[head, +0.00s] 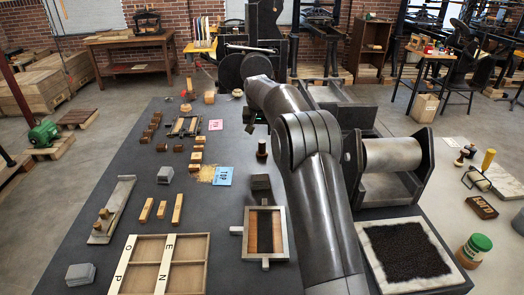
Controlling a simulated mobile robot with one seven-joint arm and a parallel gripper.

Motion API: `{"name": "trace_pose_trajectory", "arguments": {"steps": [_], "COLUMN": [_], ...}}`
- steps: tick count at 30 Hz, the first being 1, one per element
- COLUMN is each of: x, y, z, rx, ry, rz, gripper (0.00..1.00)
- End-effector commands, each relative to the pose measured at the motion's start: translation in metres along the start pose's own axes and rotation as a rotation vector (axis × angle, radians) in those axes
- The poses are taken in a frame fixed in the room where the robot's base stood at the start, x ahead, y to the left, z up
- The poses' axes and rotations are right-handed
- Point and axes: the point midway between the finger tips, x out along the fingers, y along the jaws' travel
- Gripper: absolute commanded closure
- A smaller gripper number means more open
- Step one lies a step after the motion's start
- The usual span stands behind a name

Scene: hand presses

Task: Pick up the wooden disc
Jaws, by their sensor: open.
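A short, round tan wooden piece (209,97) stands near the far end of the dark work table (120,215). It looks like the wooden disc, though it is small in the view. A smaller round piece with a pale top (237,93) sits to its right. My gripper (249,128) is partly hidden behind my arm, to the right of and nearer than the tan piece. It is open and apart from it. I see nothing held, but the space between the fingers is not clear.
A roller press (390,160) blocks the right.

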Motion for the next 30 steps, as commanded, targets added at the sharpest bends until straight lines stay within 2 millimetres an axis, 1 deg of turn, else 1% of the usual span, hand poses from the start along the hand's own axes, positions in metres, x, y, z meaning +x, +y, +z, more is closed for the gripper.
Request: {"name": "trace_pose_trajectory", "arguments": {"steps": [1,6,14,18,21,24,29,30], "x": [0.009,0.036,0.058,0.079,0.092,0.097,0.097,0.097], "y": [0.000,0.001,0.003,0.007,0.006,0.006,0.006,0.005], "z": [0.001,0.002,0.003,0.006,0.005,0.005,0.005,0.005], "rx": [0.000,0.000,0.000,0.001,0.001,0.000,0.000,0.000], "ry": [-0.003,-0.004,-0.003,-0.004,-0.001,0.000,0.000,0.000], "rz": [0.001,0.001,0.000,0.001,0.000,-0.001,0.000,0.000], "gripper": [0.48,0.48,0.48,0.48,0.48,0.48,0.48,0.50]}}
